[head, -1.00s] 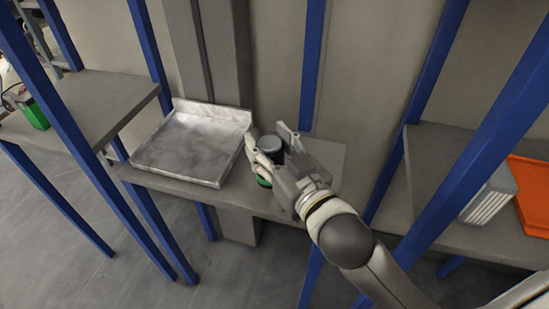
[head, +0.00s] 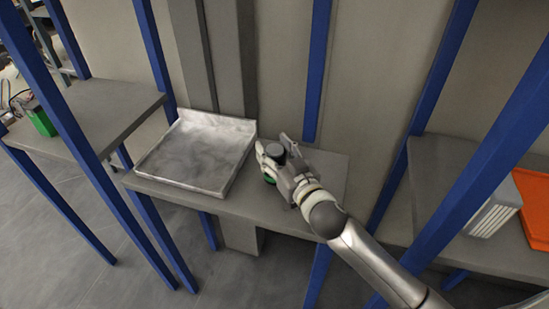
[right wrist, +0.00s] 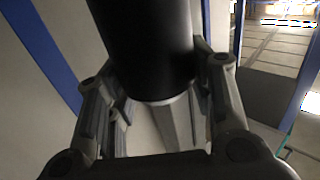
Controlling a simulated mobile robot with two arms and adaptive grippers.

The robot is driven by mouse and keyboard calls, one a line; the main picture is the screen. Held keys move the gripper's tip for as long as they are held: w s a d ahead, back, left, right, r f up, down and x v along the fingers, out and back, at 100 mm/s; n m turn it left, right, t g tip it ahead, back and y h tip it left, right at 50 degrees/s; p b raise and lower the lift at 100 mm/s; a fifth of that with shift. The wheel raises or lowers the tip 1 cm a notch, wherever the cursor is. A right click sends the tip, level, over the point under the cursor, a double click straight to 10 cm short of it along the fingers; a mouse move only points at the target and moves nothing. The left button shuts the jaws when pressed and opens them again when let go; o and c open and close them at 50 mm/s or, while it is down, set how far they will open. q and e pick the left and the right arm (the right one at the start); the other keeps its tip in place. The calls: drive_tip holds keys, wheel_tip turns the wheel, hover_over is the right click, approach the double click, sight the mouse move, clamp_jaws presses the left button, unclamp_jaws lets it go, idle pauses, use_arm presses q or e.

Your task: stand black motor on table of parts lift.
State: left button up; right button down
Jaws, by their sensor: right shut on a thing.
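The black motor (head: 275,149) is upright between the fingers of my right gripper (head: 279,154). Its dark round top shows in the head view, with a bit of green low beside the fingers. My right gripper is shut on it, over the grey table (head: 320,172), just right of a metal tray. I cannot tell whether the motor's foot touches the table. My left gripper is not in view.
The shallow metal tray (head: 196,153) covers the table's left part. Blue posts (head: 317,70) and a grey column (head: 232,60) stand behind. A left shelf (head: 95,115) holds a green thing (head: 40,122). A right shelf holds a white bin (head: 492,214) and an orange tray (head: 533,200).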

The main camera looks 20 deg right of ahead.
wheel_tip(320, 180, down, 2)
drive_tip(key=shift+f, duration=0.1)
drive_tip(key=shift+f, duration=0.15)
drive_tip(key=c, duration=0.7)
unclamp_jaws()
drive_tip(key=shift+s+f, duration=0.1)
